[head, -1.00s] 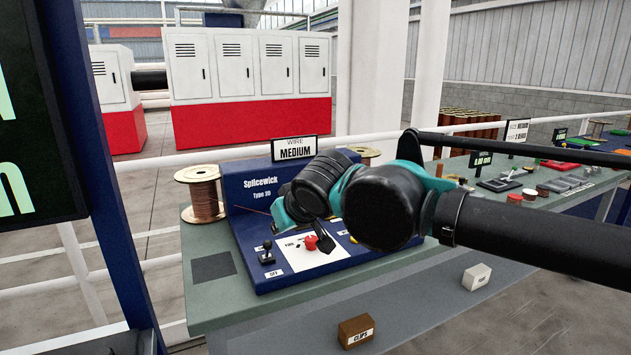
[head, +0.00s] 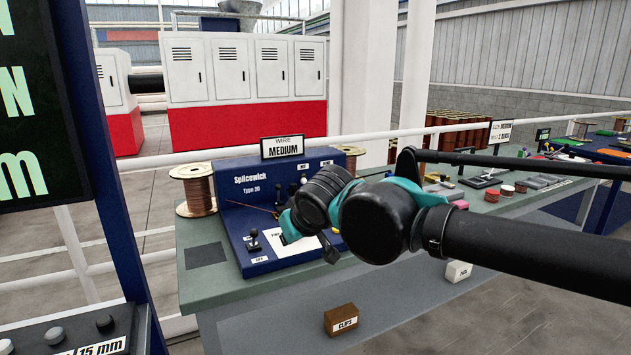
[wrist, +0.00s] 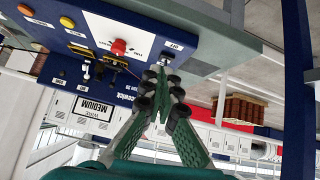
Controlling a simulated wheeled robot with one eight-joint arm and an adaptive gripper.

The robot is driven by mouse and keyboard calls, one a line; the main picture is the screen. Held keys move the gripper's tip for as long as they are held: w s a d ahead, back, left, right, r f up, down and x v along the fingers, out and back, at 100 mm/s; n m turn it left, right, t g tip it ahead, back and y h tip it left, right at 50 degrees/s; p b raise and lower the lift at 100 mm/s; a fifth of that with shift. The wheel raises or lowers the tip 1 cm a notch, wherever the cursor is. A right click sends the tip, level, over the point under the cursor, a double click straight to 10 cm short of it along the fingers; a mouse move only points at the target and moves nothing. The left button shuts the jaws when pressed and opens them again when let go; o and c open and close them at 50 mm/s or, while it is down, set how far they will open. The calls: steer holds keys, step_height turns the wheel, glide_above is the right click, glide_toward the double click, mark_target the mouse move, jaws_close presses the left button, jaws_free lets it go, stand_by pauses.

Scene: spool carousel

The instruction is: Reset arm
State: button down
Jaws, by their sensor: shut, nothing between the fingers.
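My gripper (wrist: 163,92) shows in the wrist view with its two green fingers together and nothing between them. In the head view my arm reaches in from the right, and its black and teal end covers part of the blue Splicewick machine (head: 226,188). The fingers (head: 330,248) hang in front of the machine's sloped panel, and I cannot tell their distance from it. In the wrist view the scene is upside down, with the machine's red knob (wrist: 118,47) and black lever (wrist: 163,61) left of and above the fingers.
The machine stands on a grey-green bench (head: 200,285). A copper wire spool (head: 198,190) stands left of it. A CLIPS box (head: 341,320) is at the bench front. A blue post (head: 105,190) and a control box (head: 85,335) stand close on the left. Floor at the lower right is clear.

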steer(key=w+d+f+m+h, duration=0.2)
steer(key=w+d+f, duration=0.1)
steer(key=d+f, duration=0.5)
steer(key=s+d+f+m+g+h, duration=0.1)
steer(key=s+d+f+m+g, duration=0.1)
steer(key=d+f, duration=0.6)
steer(key=s+d+f+m+g+h, duration=0.1)
steer(key=s+d+f, duration=0.3)
steer(key=d+f, duration=0.5)
steer(key=shift+s+f+m+g, duration=0.4)
steer(key=shift+f+m+g, duration=0.1)
steer(key=shift+m, duration=0.2)
steer(key=c, duration=2.3)
jaws_free()
steer(key=shift+r, duration=0.1)
